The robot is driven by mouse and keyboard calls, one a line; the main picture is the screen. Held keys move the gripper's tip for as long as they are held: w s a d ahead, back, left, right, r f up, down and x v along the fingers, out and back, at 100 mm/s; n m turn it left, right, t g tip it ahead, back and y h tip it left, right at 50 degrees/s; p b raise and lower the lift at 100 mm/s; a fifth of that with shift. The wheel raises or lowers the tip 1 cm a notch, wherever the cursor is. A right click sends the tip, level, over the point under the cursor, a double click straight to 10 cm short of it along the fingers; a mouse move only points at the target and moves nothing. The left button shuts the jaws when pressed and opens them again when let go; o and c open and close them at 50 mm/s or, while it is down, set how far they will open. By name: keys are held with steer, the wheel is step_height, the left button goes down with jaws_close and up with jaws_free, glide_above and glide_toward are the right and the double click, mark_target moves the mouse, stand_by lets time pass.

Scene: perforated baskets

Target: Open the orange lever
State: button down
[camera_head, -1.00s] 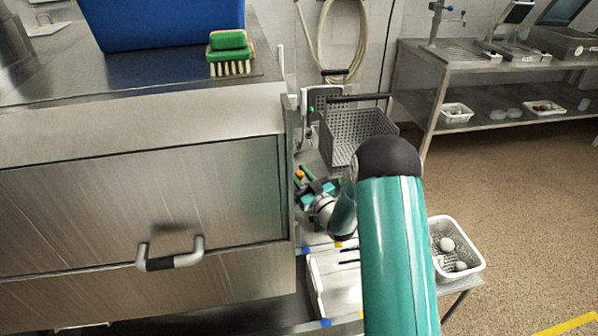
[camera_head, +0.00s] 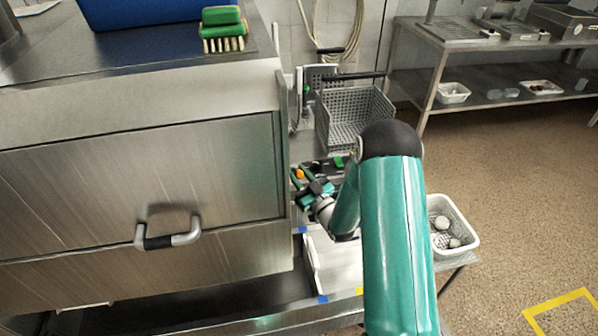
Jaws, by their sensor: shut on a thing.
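A small orange piece, which looks like the orange lever (camera_head: 298,174), shows just right of the steel cabinet's edge. My gripper (camera_head: 303,187), with green and black fingers, is right at it and appears shut on it. The fingertips and the exact contact are small and partly hidden by the gripper itself. My teal arm reaches in from the bottom right and covers part of the area behind it.
A steel cabinet (camera_head: 130,180) with a bar handle (camera_head: 168,232) fills the left. A grey perforated basket (camera_head: 352,118) stands behind my gripper. A white basket (camera_head: 455,218) with pale round items is at the right. Brown floor (camera_head: 520,190) beyond is clear.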

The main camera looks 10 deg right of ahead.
steer(key=shift+s+a+f, duration=0.15)
steer(key=shift+a+f, duration=0.05)
steer(key=c, duration=1.1)
jaws_free()
steer(key=shift+c, duration=0.2)
steer(key=shift+d+r, duration=0.1)
steer(key=v, duration=1.3)
steer(key=shift+s+d, duration=0.2)
steer(key=shift+s, duration=0.1)
